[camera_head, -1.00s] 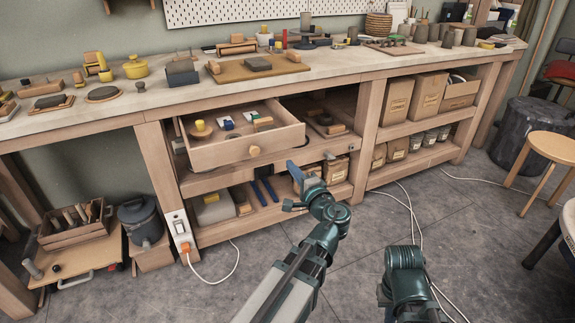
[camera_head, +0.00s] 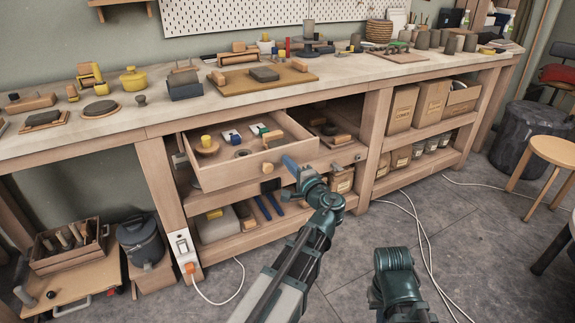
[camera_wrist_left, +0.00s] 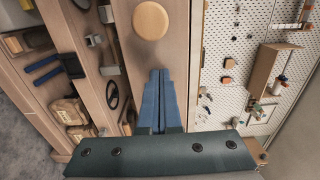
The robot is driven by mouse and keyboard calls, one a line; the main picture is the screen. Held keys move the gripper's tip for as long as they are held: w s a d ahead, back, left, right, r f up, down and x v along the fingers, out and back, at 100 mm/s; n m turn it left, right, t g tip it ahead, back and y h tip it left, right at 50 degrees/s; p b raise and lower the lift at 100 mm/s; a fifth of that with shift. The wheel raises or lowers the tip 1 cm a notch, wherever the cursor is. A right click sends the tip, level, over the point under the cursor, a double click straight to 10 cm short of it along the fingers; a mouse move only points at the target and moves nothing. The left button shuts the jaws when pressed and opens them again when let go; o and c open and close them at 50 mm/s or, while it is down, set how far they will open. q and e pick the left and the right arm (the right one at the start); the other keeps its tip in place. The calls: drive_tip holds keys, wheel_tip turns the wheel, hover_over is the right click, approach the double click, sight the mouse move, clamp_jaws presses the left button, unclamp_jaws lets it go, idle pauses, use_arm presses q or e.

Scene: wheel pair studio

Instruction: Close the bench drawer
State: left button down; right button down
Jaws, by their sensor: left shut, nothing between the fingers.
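The bench drawer (camera_head: 225,174) is pulled out from under the worktop, with its inside showing. Its round wooden knob (camera_head: 267,168) is on the front panel; the knob also shows at the top of the left wrist view (camera_wrist_left: 150,20). My left gripper (camera_head: 289,163) is in front of the drawer, near the knob and a little to its right. In the left wrist view its blue fingers (camera_wrist_left: 158,75) are together and empty, pointing towards the drawer front just below the knob in the picture. I cannot tell whether they touch the front. My right gripper is out of view.
Inside the drawer are a yellow-topped wooden piece (camera_head: 206,145) and several small items. An open shelf (camera_head: 330,140) is to the right. Blue-handled tools (camera_head: 268,207) and a grey box (camera_head: 216,222) lie on the shelf below. White cables (camera_head: 420,235) cross the floor.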

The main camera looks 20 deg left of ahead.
sight(258, 139)
use_arm(q)
drive_tip(key=x, duration=2.3)
drive_tip(key=shift+w+a, duration=0.15)
drive_tip(key=shift+w, duration=0.15)
drive_tip(key=shift+s, duration=0.1)
drive_tip(key=v, duration=1.4)
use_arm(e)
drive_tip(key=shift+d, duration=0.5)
